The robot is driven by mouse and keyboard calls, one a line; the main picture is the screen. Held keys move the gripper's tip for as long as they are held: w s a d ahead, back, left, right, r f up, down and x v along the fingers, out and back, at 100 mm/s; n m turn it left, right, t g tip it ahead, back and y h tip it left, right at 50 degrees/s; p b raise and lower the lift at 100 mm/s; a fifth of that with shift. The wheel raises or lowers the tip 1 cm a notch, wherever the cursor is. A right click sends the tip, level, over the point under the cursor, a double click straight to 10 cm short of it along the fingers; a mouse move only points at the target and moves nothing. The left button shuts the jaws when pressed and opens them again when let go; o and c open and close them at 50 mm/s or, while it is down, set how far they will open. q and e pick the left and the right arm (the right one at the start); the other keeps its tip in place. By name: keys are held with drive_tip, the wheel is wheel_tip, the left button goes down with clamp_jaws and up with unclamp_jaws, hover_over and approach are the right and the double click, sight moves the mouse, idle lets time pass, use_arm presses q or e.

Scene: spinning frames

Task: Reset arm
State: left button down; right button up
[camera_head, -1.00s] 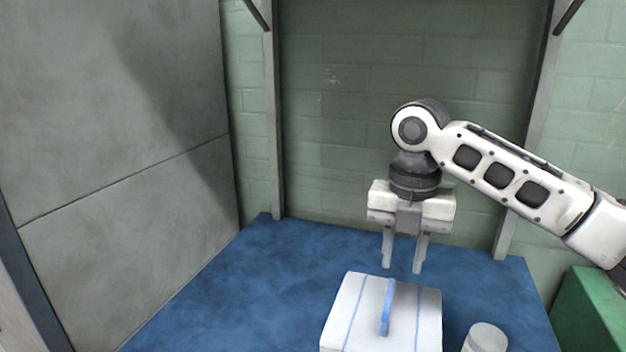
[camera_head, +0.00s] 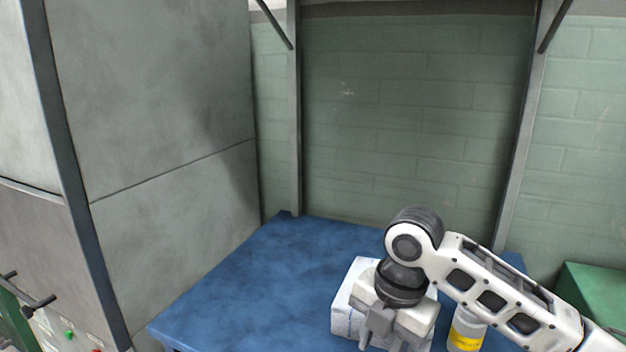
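My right arm comes in from the right, and its gripper (camera_head: 382,342) hangs low at the bottom edge of the head view. It is in front of a white box (camera_head: 345,308) on the blue table (camera_head: 255,275) and hides much of it. The fingers are only partly seen near the lower edge, so their gap and any contact with the box cannot be told. My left gripper is not in view.
A white container with a yellow band (camera_head: 466,334) stands right of the box, partly behind my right arm. A green object (camera_head: 597,290) is at the far right. A grey cabinet (camera_head: 165,130) stands left of the table. The table's left part is clear.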

drive_tip(key=s+a+f+m+t+y, duration=0.2)
drive_tip(key=s+a+f+m+y, duration=0.1)
drive_tip(key=s+f+m, duration=0.75)
drive_tip(key=s+d+f+m+t+h, duration=0.1)
drive_tip(key=s+d+f+m+h, duration=0.3)
drive_tip(key=s+d+m, duration=1)
drive_tip(key=w+a+f+m+t+y, duration=0.1)
drive_tip(key=w+a+f+t+y, duration=0.1)
drive_tip(key=w+a+f+t, duration=0.3)
drive_tip(key=shift+w+a+t+y, duration=0.4)
drive_tip(key=shift+w+a+t, duration=0.65)
drive_tip(key=shift+w, duration=0.8)
drive_tip(key=shift+d, duration=0.2)
